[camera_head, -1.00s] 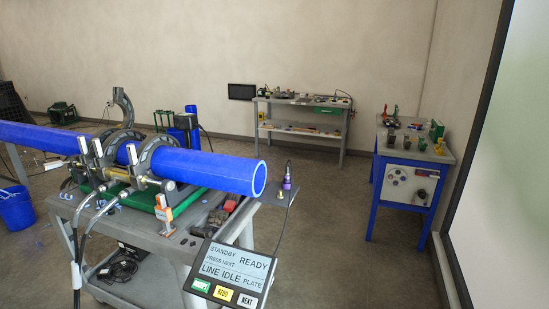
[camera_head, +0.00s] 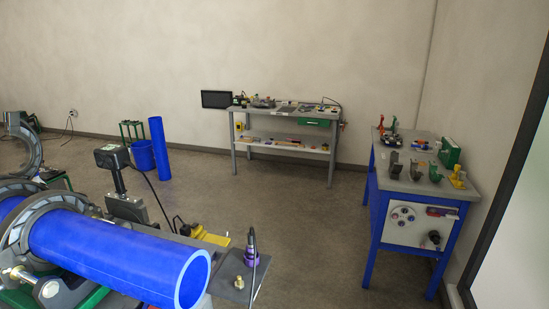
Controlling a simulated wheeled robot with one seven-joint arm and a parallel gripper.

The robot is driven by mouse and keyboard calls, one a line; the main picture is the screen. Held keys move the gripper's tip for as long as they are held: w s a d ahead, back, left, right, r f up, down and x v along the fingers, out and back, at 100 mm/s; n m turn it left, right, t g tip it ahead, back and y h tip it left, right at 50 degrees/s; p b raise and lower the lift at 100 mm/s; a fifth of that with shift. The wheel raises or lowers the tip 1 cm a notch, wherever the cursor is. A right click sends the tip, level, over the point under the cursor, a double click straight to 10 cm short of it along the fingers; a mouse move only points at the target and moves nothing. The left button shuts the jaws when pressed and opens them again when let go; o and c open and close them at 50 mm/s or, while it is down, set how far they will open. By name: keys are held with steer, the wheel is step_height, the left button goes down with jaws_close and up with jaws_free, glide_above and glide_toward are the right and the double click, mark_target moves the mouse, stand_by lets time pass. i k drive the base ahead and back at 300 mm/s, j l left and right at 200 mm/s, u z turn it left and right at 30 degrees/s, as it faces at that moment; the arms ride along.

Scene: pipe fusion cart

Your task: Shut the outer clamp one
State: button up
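The fusion cart's clamps are at the left edge of the view. My gripper is not in view.
A grey plate (camera_head: 238,276) with a purple-based tool (camera_head: 251,258) lies right of the pipe's open end. A blue workbench (camera_head: 418,200) stands at the right and a grey shelf table (camera_head: 285,135) at the back wall.

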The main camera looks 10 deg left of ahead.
mark_target(32, 163)
steer(key=i+u, duration=0.4)
steer(key=i+l+u, duration=0.4)
steer(key=i, duration=0.15)
steer(key=j, duration=0.1)
